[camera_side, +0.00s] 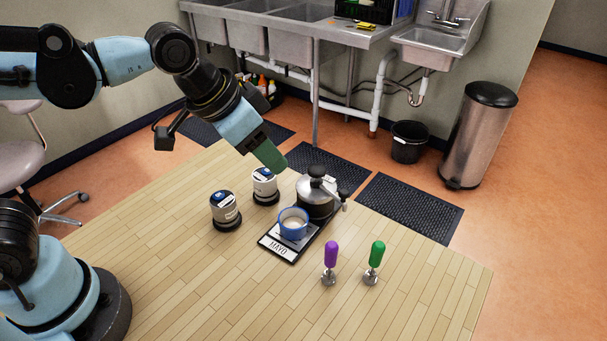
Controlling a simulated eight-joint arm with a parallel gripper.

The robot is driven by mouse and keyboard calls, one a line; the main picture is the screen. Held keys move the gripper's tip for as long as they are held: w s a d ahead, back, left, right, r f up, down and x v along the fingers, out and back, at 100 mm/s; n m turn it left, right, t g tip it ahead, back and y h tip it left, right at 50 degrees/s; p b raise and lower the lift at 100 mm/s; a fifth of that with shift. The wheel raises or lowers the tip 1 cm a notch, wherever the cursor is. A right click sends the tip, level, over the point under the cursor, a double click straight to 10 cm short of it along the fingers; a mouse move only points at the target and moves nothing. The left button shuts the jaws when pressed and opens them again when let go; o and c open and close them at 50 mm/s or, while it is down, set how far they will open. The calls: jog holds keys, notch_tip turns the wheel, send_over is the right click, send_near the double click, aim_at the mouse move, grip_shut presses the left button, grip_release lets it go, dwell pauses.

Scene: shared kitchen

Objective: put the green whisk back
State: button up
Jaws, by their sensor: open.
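The green whisk (376,256) stands upright near the right side of the wooden table, green handle up and metal end down at the tabletop. A whisk with a purple handle (331,256) stands close to its left, apart from it. My gripper (270,158) is above the far part of the table, up and left of the green whisk and well away from it. It is open, with nothing seen between its fingers; a dull green part shows at its end. Whether the whisk rests in a holder is too small to tell.
A blue cup (293,223) sits on a dark tray labelled MAYO (279,247). A metal pot with a dark base (317,195) is behind it. Two lidded jars (225,209) (264,184) stand to the left. The front table (230,300) is clear.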

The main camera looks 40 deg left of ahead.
jog(key=s+a+f+n+t+y, duration=0.1)
jog(key=s+a+n, duration=0.1)
jog(key=a, duration=0.4)
jog(key=s+a+f+n+y, duration=0.1)
jog(key=s+a+f+n, duration=0.1)
jog(key=a, duration=0.3)
jog(key=shift+a+t, duration=0.35)
jog(key=shift+t, duration=0.05)
dwell(0.3)
